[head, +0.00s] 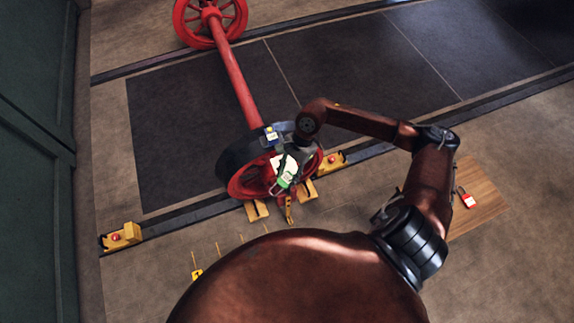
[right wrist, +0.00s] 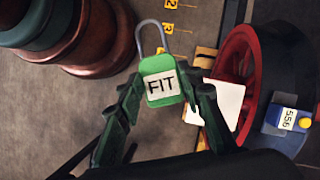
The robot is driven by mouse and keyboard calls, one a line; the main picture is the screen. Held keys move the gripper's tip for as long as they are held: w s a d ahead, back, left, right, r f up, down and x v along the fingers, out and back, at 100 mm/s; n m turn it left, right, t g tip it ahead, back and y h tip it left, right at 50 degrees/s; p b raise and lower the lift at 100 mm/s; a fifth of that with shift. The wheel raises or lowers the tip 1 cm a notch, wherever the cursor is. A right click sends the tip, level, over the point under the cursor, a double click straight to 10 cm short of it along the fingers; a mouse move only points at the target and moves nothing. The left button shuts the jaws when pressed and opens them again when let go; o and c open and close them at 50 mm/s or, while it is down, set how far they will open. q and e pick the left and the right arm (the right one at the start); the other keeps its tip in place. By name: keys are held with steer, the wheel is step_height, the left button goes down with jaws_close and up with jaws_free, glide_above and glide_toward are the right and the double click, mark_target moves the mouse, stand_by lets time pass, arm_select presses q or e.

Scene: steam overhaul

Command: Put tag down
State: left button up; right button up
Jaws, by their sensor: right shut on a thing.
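The green padlock-shaped tag (right wrist: 162,88) carries a white label reading FIT and has a grey shackle pointing up in the right wrist view. My right gripper (right wrist: 165,98) is shut on its body, one finger at each side. In the head view the green tag (head: 286,182) is small, in front of the near red wheel (head: 240,187). That wheel also shows in the right wrist view (right wrist: 238,68), behind and right of the tag. I cannot tell whether the tag touches anything beyond the fingers. My left gripper is not in view.
A white card (right wrist: 232,100) shows beside the wheel. A blue gauge block (right wrist: 287,118) sits at the wheel's rim. Yellow chocks (head: 257,211) stand by the rail. A red padlock (head: 467,199) lies on a wooden board (head: 486,205) at right. Yellow numbered marks line the floor.

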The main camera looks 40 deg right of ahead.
steer(key=s+d+r+m+t+h+p, duration=0.25)
steer(key=s+d+m+t+p, duration=0.35)
steer(key=s+m, duration=0.55)
steer(key=m+g+b, duration=0.1)
steer(key=m+b, duration=0.1)
steer(key=b, duration=0.2)
glide_above(295, 172)
steer(key=s+a, duration=0.1)
steer(key=s, duration=0.1)
step_height(295, 172, down, 9)
steer(key=x, duration=0.3)
steer(key=shift+s+d+f+y, duration=0.1)
steer(key=shift+d+f+y, duration=0.15)
steer(key=shift+f, duration=0.05)
steer(key=shift+r, duration=0.1)
steer(key=o, duration=1)
